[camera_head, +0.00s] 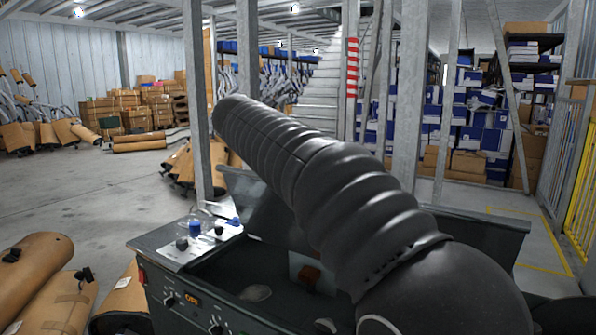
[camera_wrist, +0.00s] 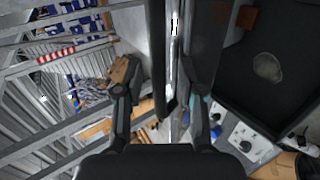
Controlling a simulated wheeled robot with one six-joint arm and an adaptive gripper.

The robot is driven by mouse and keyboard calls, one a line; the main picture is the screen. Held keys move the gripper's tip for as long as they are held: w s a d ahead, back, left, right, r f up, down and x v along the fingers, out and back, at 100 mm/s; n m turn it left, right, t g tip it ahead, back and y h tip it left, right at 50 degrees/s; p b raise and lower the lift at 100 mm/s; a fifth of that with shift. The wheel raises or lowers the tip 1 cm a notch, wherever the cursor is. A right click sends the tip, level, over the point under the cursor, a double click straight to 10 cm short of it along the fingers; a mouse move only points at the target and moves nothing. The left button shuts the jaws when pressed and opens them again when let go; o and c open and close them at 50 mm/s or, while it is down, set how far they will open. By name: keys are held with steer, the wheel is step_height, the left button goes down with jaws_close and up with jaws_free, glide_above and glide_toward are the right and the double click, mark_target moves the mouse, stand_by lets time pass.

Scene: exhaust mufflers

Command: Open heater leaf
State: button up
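The heater (camera_head: 250,312) is a dark box with a front panel of knobs and a small orange display. Its top is open, showing a dark interior, also seen at right in the wrist view (camera_wrist: 295,45). A dark grey heater leaf (camera_head: 262,203) stands raised and tilted at the box's back, partly hidden by my arm. In the wrist view a narrow dark panel edge, seemingly the leaf (camera_wrist: 159,60), runs between my fingers. My gripper (camera_wrist: 165,85) is open, its fingers apart on either side of that edge. Contact cannot be told. My arm hides the gripper in the head view.
A side control plate (camera_head: 200,240) with blue and black knobs sits at the heater's left. Brown wrapped mufflers (camera_head: 35,268) lie at lower left. Metal posts (camera_head: 195,100) stand behind the heater. Shelves with blue boxes are farther back. Open floor (camera_head: 90,190) lies to the left.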

steer(key=v, duration=1.1)
steer(key=shift+s+a+r, duration=0.15)
steer(key=shift+s+r, duration=0.1)
steer(key=shift+s, duration=0.05)
